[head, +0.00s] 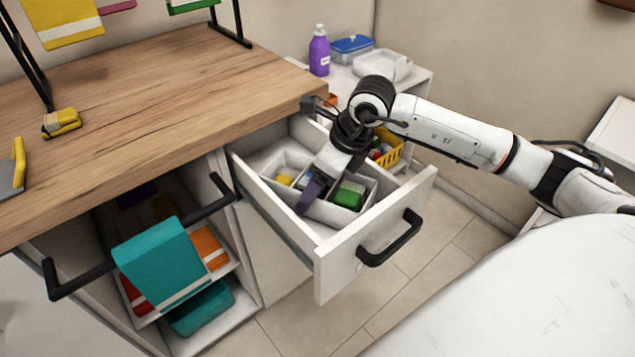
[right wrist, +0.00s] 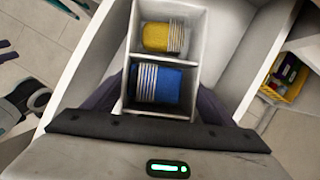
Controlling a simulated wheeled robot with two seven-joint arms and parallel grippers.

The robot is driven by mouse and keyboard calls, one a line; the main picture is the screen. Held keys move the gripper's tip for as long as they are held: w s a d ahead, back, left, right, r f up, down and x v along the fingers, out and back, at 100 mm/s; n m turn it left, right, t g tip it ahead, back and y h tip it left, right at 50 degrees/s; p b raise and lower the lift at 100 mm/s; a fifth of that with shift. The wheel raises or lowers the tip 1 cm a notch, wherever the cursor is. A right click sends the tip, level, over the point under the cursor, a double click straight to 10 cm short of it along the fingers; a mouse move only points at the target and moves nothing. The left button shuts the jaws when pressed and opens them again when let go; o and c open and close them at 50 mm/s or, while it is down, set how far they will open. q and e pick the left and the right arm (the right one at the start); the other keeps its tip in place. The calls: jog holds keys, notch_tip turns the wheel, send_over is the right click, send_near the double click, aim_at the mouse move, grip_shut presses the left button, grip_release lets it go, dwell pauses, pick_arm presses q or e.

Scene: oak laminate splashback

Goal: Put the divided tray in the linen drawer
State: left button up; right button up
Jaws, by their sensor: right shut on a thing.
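The divided tray (head: 318,208) is a pale tray with several compartments, inside the open white drawer (head: 335,262). It holds a yellow item (head: 285,180), a green item (head: 349,194) and a blue item, partly hidden by my gripper. My right gripper (head: 315,188) reaches down into the drawer and is shut on the tray. In the right wrist view the dark fingers (right wrist: 155,104) lie on either side of the tray (right wrist: 126,60), around the compartment with the blue roll (right wrist: 155,84); the yellow roll (right wrist: 163,38) sits beyond. Whether the tray touches the drawer floor is unclear. My left gripper is out of view.
The wooden counter (head: 150,85) overhangs the drawer's left side. A white rounded surface (head: 540,290) fills the lower right.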

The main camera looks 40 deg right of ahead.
jog(key=shift+f, duration=0.15)
jog(key=o, duration=1.3)
